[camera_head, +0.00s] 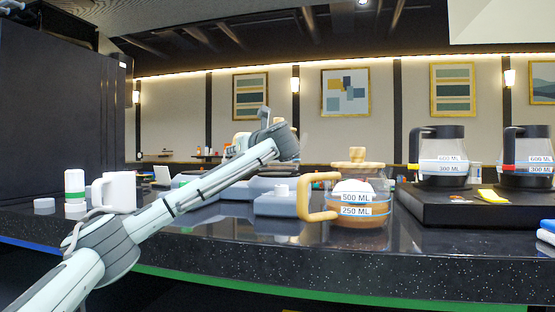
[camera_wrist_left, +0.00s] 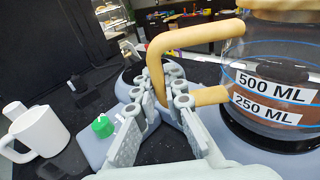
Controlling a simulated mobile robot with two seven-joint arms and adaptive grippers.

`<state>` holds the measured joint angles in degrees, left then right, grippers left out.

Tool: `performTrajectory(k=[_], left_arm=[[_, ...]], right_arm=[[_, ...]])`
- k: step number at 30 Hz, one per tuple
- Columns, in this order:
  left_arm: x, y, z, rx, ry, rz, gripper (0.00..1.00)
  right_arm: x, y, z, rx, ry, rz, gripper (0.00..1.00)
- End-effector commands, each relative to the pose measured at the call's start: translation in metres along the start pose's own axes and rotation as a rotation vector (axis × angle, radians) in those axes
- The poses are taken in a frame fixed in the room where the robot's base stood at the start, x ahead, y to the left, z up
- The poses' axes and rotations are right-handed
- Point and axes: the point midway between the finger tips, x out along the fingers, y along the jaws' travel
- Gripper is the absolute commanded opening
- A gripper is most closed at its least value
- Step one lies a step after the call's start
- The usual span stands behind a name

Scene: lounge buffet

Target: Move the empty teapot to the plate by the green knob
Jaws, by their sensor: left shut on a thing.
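A clear glass teapot (camera_wrist_left: 275,75) with a wooden handle and labels reading 500 ML and 250 ML is at the right of the wrist view. My left gripper (camera_wrist_left: 166,92) is shut on the handle's upright bar. Brown shows behind the labels; I cannot tell if it is liquid. In the head view, a teapot (camera_head: 376,193) with matching labels and a wooden lid is upright, right of my arm. A green knob (camera_wrist_left: 103,125) is on a lavender-grey unit, left of my gripper. Its dark round plate (camera_wrist_left: 130,76) is partly hidden behind the fingers.
A white mug (camera_head: 122,190) and a white-green cylinder (camera_head: 75,188) stand at the left. Two dark-topped pots (camera_head: 442,160) (camera_head: 525,160) stand on a raised black tray (camera_head: 460,212) at the right. Another lavender-grey unit (camera_head: 275,206) is beside the teapot. The glossy counter's front strip is clear.

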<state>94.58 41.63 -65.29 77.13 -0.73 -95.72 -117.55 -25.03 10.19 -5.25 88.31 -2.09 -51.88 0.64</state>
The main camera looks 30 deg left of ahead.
Motion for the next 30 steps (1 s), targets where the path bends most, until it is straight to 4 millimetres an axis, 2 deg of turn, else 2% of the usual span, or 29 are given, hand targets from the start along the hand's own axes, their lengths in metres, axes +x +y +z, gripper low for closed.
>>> performTrajectory(k=[11,30], left_arm=[[-0.001,0.000,0.005,-0.005,-0.003,-0.001,0.00],[-0.003,0.000,0.036,-0.005,-0.004,-0.001,0.00]], right_arm=[[0.000,0.000,0.000,0.000,0.000,0.000,0.49],[0.000,0.000,0.000,0.000,0.000,0.000,0.49]])
